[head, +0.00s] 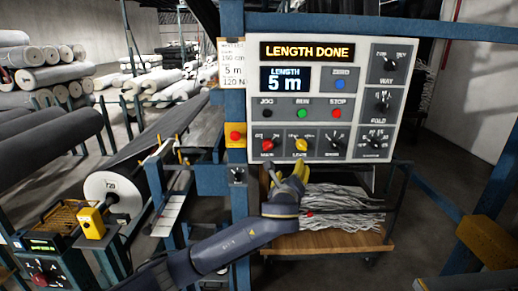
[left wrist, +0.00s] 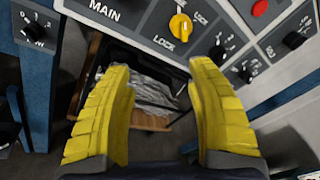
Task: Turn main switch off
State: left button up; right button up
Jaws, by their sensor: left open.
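The main switch (head: 267,144) is a red rotary knob at the lower left of the white control panel (head: 353,60), above the label MAIN. In the left wrist view only the MAIN label shows at the top left; the red knob is not seen there. A yellow knob (head: 301,144) sits just right of it; it also shows in the left wrist view (left wrist: 180,25), beside the word LOCK. My left gripper (head: 290,176) is just below the panel, under these knobs, its yellow fingers spread and empty (left wrist: 160,85). My right gripper is not in view.
A red mushroom button on a yellow box (head: 235,135) and a small black knob (head: 238,176) are on the blue post at left. Black knobs (head: 336,142) continue along the panel. A wooden cart (head: 335,241) with grey strands stands below.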

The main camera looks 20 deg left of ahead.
aim_at(268, 148)
pick_arm(q)
jog(key=s+a+r+m+y, duration=0.4)
jog(key=s+a+m+y, duration=0.1)
jog(key=s, duration=0.2)
jog(key=x, duration=0.5)
jog(key=f+x, duration=0.1)
jog(key=x, duration=1.1)
jog(key=shift+w+f, duration=0.2)
jog(key=shift+c, duration=0.3)
grip_shut()
